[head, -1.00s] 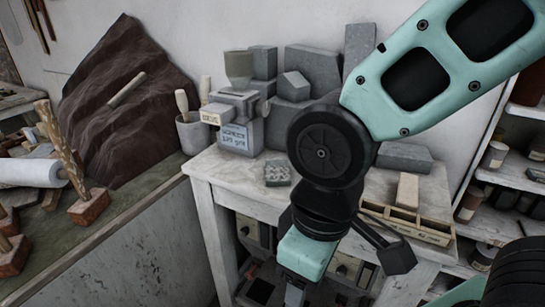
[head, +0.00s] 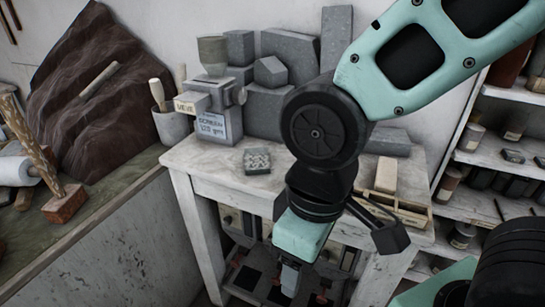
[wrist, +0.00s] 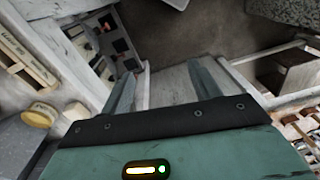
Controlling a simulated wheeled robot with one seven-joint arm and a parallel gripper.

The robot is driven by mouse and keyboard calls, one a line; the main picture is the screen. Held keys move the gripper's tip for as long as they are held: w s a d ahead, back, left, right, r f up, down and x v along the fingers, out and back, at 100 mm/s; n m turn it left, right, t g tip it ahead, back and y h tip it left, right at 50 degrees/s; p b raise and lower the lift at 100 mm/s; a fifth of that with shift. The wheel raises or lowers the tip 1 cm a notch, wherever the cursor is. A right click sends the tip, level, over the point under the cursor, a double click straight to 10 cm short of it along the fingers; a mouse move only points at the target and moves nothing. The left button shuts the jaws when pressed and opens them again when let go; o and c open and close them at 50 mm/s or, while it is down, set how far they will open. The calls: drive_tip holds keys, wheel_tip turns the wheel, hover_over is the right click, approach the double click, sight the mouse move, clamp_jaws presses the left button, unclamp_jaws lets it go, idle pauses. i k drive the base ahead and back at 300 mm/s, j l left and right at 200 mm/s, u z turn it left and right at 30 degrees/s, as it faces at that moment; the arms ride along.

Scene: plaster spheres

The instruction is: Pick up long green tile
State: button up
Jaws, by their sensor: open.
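I cannot make out a long green tile in either view. My gripper (wrist: 165,85) is open, with its two greenish fingers spread apart and nothing between them in the wrist view. In the head view my gripper hangs low in front of the white workbench (head: 205,165), pointing down, and its fingertips are hard to see. My arm hides part of the bench top and the space under it.
Shelves (head: 480,205) with jars stand at the right. A stone-topped counter (head: 110,205) is at the left.

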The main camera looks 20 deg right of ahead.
sight(257, 161)
drive_tip(key=z, duration=3.9)
drive_tip(key=u, duration=3.9)
drive_tip(key=i+j+z, duration=0.15)
drive_tip(key=j, duration=0.15)
drive_tip(key=j+z, duration=0.15)
drive_tip(key=j, duration=0.15)
drive_tip(key=i, duration=0.05)
